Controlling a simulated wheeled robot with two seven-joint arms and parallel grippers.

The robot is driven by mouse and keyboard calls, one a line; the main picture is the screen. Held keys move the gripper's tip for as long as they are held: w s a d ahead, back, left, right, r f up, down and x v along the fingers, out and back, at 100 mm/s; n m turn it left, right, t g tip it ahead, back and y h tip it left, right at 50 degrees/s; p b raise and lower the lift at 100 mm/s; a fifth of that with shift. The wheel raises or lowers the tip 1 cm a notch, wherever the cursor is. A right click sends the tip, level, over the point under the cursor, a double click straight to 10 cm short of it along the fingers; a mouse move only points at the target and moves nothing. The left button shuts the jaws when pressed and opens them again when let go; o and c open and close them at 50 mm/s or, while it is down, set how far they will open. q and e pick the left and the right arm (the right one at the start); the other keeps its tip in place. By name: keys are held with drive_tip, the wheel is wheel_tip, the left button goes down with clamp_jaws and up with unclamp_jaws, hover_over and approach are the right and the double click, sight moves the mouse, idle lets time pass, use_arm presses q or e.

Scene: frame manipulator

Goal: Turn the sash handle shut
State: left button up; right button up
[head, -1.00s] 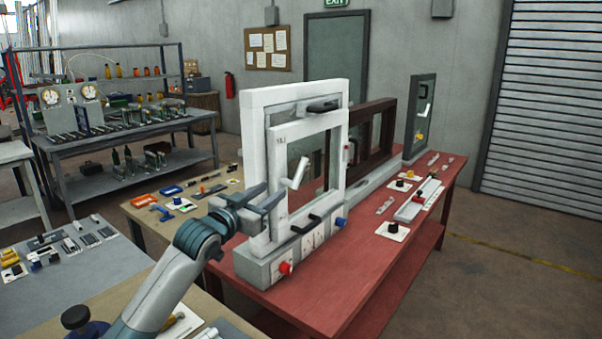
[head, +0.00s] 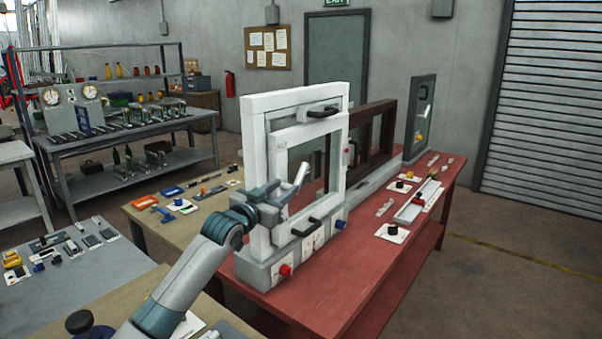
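The white window frame (head: 258,97) stands upright on a grey base on the red bench. Its white sash (head: 303,131) sits within the frame; I cannot tell whether it is fully flush. The light grey sash handle (head: 301,173) is on the sash's left side, slanting up to the right. My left gripper (head: 284,194) is at the handle's lower end, its two fingers apart. The fingers hide that end, and I cannot tell whether they touch it. My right gripper is not in view.
Black grips show at the frame's top (head: 323,111) and the sash's lower edge (head: 306,227). A red knob (head: 286,270) and a blue knob (head: 340,224) sit on the base. A dark brown frame (head: 386,128) stands behind. The front of the red bench (head: 330,295) is clear.

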sight(300, 177)
use_arm(q)
drive_tip(key=p+x, duration=0.2)
drive_tip(key=x, duration=0.5)
drive_tip(key=shift+w+d+r, duration=0.1)
drive_tip(key=shift+w+d, duration=0.05)
drive_tip(key=shift+w, duration=0.15)
drive_tip(key=shift+p+x, duration=0.45)
drive_tip(key=shift+x, duration=0.55)
drive_tip(key=shift+w+d, duration=0.2)
drive_tip(key=shift+w, duration=0.3)
drive_tip(key=shift+c, duration=0.5)
clamp_jaws()
